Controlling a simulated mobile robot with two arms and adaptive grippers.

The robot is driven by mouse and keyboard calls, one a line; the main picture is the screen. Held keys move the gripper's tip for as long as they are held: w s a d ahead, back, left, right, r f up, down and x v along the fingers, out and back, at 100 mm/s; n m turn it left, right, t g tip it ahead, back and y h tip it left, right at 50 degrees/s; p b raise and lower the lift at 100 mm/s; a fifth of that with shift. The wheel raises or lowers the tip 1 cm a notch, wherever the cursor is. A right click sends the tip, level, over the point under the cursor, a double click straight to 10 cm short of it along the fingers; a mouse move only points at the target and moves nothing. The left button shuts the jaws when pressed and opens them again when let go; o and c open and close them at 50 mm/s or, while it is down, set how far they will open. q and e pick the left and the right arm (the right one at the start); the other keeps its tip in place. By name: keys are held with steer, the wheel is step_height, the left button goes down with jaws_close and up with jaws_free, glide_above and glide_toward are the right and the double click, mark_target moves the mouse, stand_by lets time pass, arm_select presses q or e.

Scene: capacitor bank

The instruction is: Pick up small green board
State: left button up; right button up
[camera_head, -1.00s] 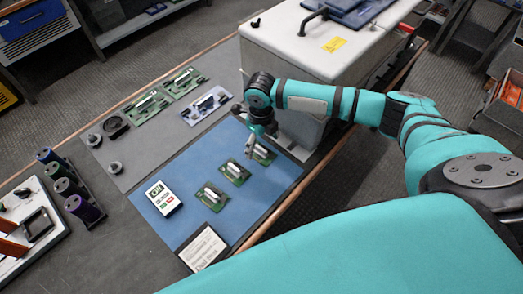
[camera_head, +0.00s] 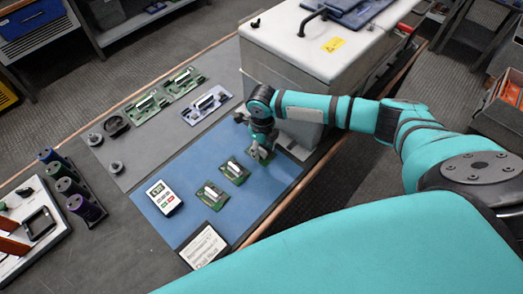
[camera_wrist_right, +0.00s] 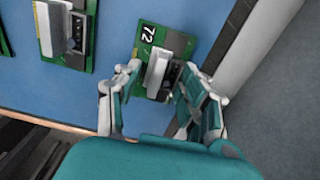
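Several small green boards lie on the blue mat (camera_head: 178,182). One green board (camera_head: 212,195) lies at the lower left of the row and another green board (camera_head: 234,171) lies in the middle. The board at the far right end (camera_wrist_right: 150,36) bears the number 72 and a silver-grey block. My right gripper (camera_head: 261,155) is down over this board and hides much of it in the head view. In the wrist view the fingers of my right gripper (camera_wrist_right: 160,90) are spread on either side of the board's block. I cannot tell whether they touch it. My left gripper is not in view.
A white cabinet (camera_head: 310,55) stands right behind my right arm. Several larger boards (camera_head: 205,105) lie on the grey area. A small white meter (camera_head: 164,197) and a printed card (camera_head: 203,247) lie on the mat's left and front. Dark cylinders (camera_head: 72,187) stand at the left.

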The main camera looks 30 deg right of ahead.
mark_target(262, 149)
steer(key=shift+s+a+f, duration=0.15)
steer(key=shift+s+f, duration=0.05)
steer(key=shift+s, duration=0.05)
jaws_close()
steer(key=shift+r, duration=0.3)
step_height(262, 149, up, 3)
steer(key=shift+w+r+b, duration=0.1)
steer(key=shift+b, duration=0.3)
steer(key=s+d, duration=0.3)
steer(key=s, duration=0.1)
steer(key=s+d+r+b, duration=0.1)
steer(key=s+d, duration=0.2)
steer(key=s, duration=0.1)
steer(key=s+d, duration=0.3)
steer(key=s, duration=0.2)
steer(key=shift+r+b, duration=0.2)
steer(key=shift+b, duration=0.1)
